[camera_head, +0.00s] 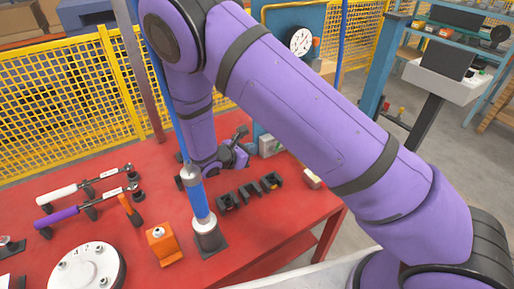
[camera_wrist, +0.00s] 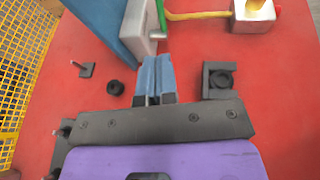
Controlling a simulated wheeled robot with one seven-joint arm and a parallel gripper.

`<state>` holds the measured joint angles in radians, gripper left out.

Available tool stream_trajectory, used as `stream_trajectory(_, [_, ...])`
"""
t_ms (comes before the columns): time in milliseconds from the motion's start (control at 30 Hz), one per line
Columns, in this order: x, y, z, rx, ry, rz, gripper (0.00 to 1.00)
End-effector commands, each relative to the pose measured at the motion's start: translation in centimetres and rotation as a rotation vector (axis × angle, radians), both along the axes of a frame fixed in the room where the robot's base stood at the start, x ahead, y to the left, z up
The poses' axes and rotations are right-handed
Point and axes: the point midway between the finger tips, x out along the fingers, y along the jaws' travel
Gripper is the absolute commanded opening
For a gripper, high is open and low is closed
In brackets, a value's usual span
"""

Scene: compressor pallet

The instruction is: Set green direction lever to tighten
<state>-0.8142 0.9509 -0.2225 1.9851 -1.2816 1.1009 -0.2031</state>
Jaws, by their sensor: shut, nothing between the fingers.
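In the wrist view a narrow green piece (camera_wrist: 161,14), which looks like the green direction lever, shows at the top edge beside a pale grey block (camera_wrist: 137,25). Only part of it is in view, so its setting cannot be told. My gripper (camera_wrist: 157,60) has its blue fingers together, empty, just below the grey block's near end and short of the green piece. In the head view my gripper (camera_head: 238,157) is low over the red table, partly hidden by my arm. The green piece cannot be made out there.
A red table (camera_head: 290,222) holds a blue-and-silver cylinder tool (camera_head: 198,198), black holders (camera_head: 248,191), an orange block (camera_head: 163,243) and two torque wrenches (camera_head: 85,204). A yellow lever (camera_wrist: 198,15) reaches a white block (camera_wrist: 253,18) at upper right. A yellow fence (camera_head: 60,100) stands behind.

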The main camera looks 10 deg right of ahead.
Motion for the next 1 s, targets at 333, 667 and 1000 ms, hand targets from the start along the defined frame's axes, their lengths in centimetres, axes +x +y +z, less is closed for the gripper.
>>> stream_trajectory(333, [3.0,-5.4,-2.2,-0.002,0.002,-0.003,0.00])
stream_trajectory(667, [5.3,-9.3,-3.8,-0.001,-0.001,-0.002,0.00])
stream_trajectory(1000, [5.8,-10.1,-4.1,0.000,-0.001,0.000,0.00])
